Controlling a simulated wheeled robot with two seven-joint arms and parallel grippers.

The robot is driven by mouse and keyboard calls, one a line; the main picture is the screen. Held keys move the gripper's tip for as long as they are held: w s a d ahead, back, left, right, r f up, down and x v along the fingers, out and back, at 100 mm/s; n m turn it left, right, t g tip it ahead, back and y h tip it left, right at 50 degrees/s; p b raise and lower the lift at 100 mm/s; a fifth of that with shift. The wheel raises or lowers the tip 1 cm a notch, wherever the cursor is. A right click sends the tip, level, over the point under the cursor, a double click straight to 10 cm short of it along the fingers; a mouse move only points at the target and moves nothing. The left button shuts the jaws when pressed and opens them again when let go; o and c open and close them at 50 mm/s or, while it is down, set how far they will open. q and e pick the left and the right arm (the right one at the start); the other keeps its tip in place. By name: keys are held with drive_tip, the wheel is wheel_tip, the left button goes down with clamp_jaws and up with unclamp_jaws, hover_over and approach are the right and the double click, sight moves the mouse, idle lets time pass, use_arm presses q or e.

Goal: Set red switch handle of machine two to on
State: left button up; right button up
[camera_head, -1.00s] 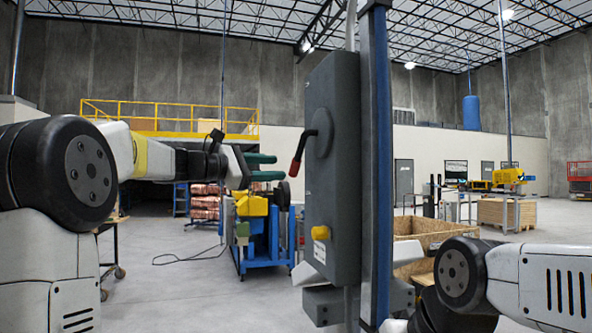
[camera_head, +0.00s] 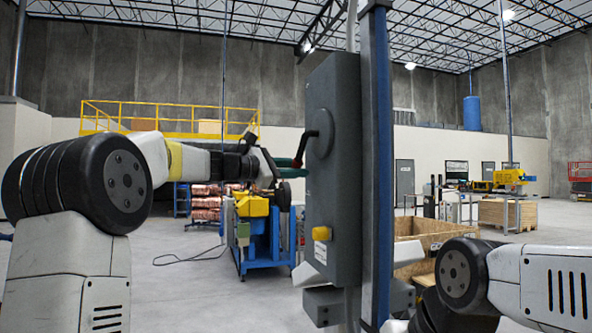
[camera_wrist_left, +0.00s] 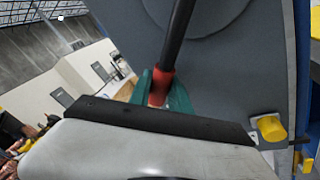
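The switch box (camera_head: 335,200) is a dark grey cabinet on a post in the middle of the head view. Its switch handle has a black lever and a red grip (camera_head: 298,161), slanting down and left from a round hub. My left gripper (camera_head: 290,168) is at the grip, its green fingers apart. In the left wrist view the red grip (camera_wrist_left: 160,88) lies between the green fingers of my left gripper (camera_wrist_left: 163,92); whether they touch it is unclear.
A yellow knob (camera_head: 321,233) sticks out low on the box, below the handle. A blue post (camera_head: 377,170) stands beside the box. A wooden crate (camera_head: 425,228) is behind at right, and a blue machine stand (camera_head: 262,250) is behind at left.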

use_arm(q)
clamp_jaws()
idle(1.1)
